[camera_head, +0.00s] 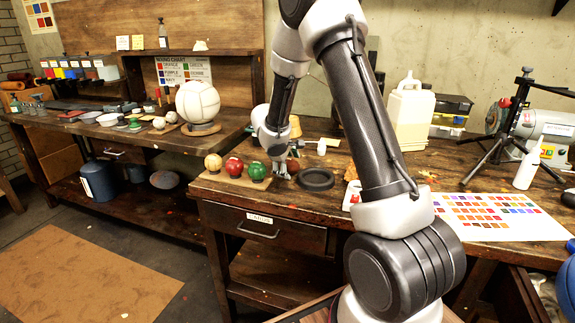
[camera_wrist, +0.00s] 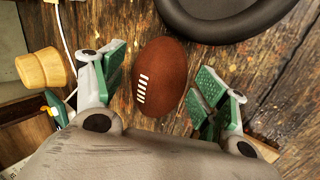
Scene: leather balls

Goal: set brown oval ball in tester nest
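The brown oval ball (camera_wrist: 162,75) with white laces lies between the two green-padded fingers of my gripper (camera_wrist: 156,80) in the wrist view. The fingers are open, with a gap on each side of the ball. In the head view my gripper (camera_head: 281,168) points down at the bench, and the ball is mostly hidden by it. A black round ring (camera_head: 315,179), which looks like the tester nest, lies empty on the bench just right of my gripper. Its rim also shows at the top right of the wrist view (camera_wrist: 230,27).
A board with cream (camera_head: 213,162), red (camera_head: 234,166) and green (camera_head: 256,171) balls sits left of my gripper. A cream jug (camera_head: 409,112), a black tripod (camera_head: 500,130) and a colour chart (camera_head: 490,215) stand or lie to the right. Another brown oval object (camera_head: 164,180) rests on the lower left shelf.

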